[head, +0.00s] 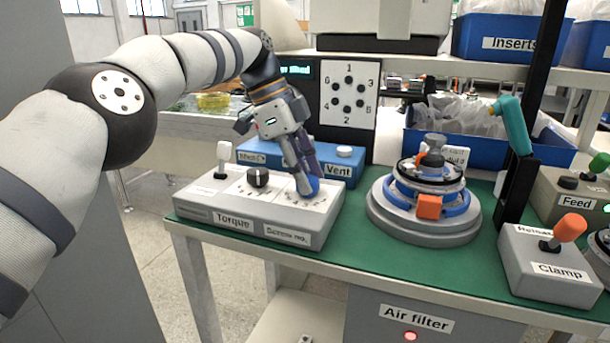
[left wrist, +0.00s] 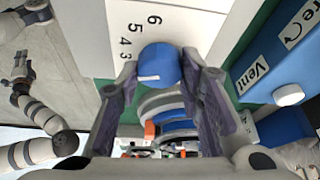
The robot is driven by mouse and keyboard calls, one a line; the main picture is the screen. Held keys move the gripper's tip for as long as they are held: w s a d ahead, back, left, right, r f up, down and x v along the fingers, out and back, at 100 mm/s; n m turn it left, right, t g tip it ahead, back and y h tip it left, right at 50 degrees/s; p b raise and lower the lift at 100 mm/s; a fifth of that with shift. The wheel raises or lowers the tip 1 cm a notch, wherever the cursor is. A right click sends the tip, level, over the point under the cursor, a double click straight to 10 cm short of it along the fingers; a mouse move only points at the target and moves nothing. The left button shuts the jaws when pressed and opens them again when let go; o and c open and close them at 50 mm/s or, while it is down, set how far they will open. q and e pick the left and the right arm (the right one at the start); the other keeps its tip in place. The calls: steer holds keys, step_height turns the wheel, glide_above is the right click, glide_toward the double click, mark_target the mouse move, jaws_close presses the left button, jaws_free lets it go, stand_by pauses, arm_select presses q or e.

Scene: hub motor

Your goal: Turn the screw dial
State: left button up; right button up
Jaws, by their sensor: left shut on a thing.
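The screw dial is a round blue knob (head: 312,186) on the right part of the grey control box (head: 230,213), above the label "Screw no.". My left gripper (head: 304,184) points down at it, its fingers shut on the knob's sides. In the left wrist view the blue knob (left wrist: 160,64) sits between the fingertips (left wrist: 160,72). A white mark shows on the knob, with the numbers 6, 5, 4 and 3 beside it. Other numbers are hidden. An arm of mine, apparently the right, shows small at the left of that view; its gripper (left wrist: 19,68) is too small to read.
A black torque knob (head: 257,177) and a grey lever (head: 222,155) stand left of the dial. The blue Vent box (head: 335,166) is close behind. The hub motor fixture (head: 424,228) stands to the right, then the Clamp box (head: 540,280). A display panel (head: 347,120) rises behind.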

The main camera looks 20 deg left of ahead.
arm_select(q)
steer(key=shift+f, duration=0.15)
stand_by(0.3)
steer(key=o, duration=1.1)
steer(key=shift+o, duration=0.2)
